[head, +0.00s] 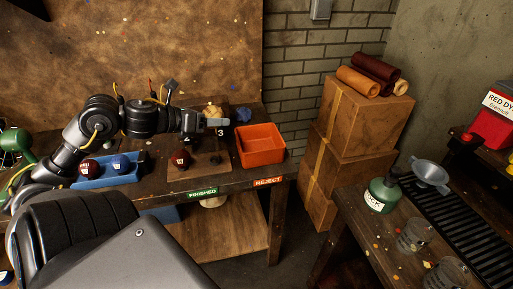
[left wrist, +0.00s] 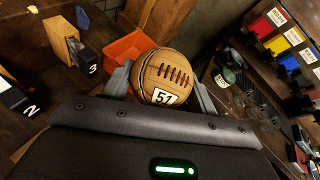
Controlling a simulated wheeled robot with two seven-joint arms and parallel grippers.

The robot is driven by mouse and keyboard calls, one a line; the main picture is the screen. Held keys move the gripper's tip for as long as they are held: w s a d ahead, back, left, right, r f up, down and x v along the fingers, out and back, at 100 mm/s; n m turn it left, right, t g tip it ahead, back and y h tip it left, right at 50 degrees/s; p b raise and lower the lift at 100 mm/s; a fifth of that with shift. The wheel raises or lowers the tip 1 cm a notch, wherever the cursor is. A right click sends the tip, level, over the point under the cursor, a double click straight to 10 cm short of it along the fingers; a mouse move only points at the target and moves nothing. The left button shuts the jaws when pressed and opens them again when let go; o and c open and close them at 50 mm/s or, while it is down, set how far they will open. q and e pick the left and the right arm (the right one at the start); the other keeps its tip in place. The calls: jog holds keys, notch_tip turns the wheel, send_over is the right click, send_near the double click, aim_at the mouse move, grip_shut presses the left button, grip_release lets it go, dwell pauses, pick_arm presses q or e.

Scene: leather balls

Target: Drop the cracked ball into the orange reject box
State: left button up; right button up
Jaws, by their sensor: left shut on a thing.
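My left gripper (head: 218,121) is shut on a tan leather ball (left wrist: 165,74) with dark red lacing and a "51" label. The ball also shows in the head view (head: 213,110), partly hidden by the gripper. A dark line runs down its left side in the left wrist view; I cannot tell if it is a seam or a crack. The orange reject box (head: 260,150) stands on the bench just right of the gripper, above the REJECT label, and looks empty. In the left wrist view the box (left wrist: 124,46) lies beyond the ball, partly hidden. My right gripper is out of view.
A blue tray (head: 88,183) holds a dark red and a blue ball at the left. A dark red ball (head: 181,158) sits on a wooden board (head: 205,173). Stacked cartons (head: 362,115) stand to the right.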

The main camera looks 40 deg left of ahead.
pick_arm(q)
jog(key=w+d+f, duration=0.1)
jog(key=w+f, duration=0.3)
jog(key=w+d+f+p, duration=0.1)
jog(key=w+f, duration=0.2)
jog(key=w, duration=0.1)
jog(key=w+d+f+p, duration=0.1)
jog(key=w+f, duration=0.3)
jog(key=shift+w+d+f, duration=0.2)
jog(key=shift+w+f, duration=0.05)
jog(key=shift+f, duration=0.55)
jog(key=shift+f, duration=0.1)
jog(key=shift+f+b, duration=0.35)
jog(key=shift+b, duration=0.1)
